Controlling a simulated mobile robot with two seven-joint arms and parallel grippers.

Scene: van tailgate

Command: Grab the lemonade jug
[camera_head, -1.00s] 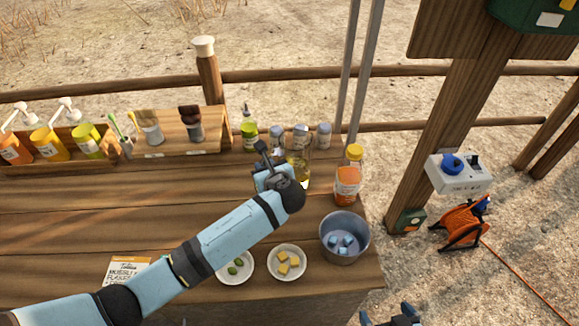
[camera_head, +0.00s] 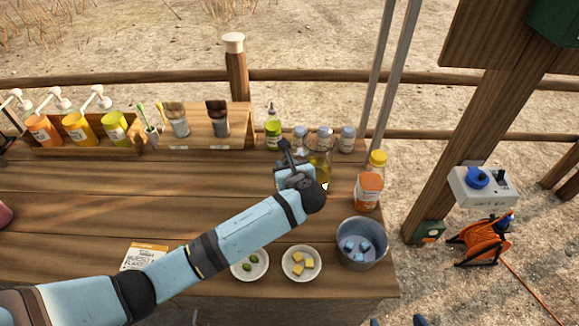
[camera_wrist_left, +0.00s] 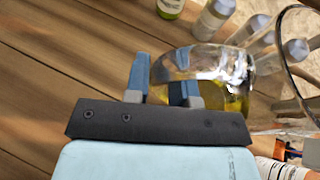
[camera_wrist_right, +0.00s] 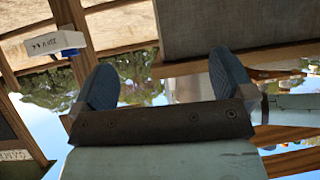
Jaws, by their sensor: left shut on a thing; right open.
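The lemonade jug (camera_head: 320,170) is a clear glass vessel with yellow liquid, standing at the right part of the wooden table. It shows close up in the left wrist view (camera_wrist_left: 222,75). My left gripper (camera_head: 290,165) is at its left side and shut on it. In the left wrist view one blue finger is outside the glass and the other shows behind or through it; the exact grip spot is partly hidden by the hand. My right gripper (camera_wrist_right: 165,82) is open and empty, away from the table; only its tips show at the head view's bottom edge.
Behind the jug stand a green bottle (camera_head: 273,130) and several grey-capped shakers (camera_head: 347,139). An orange-labelled jar (camera_head: 368,191) is close at its right. A metal pot (camera_head: 362,255) and two small plates (camera_head: 301,277) are in front. The table's left middle is clear.

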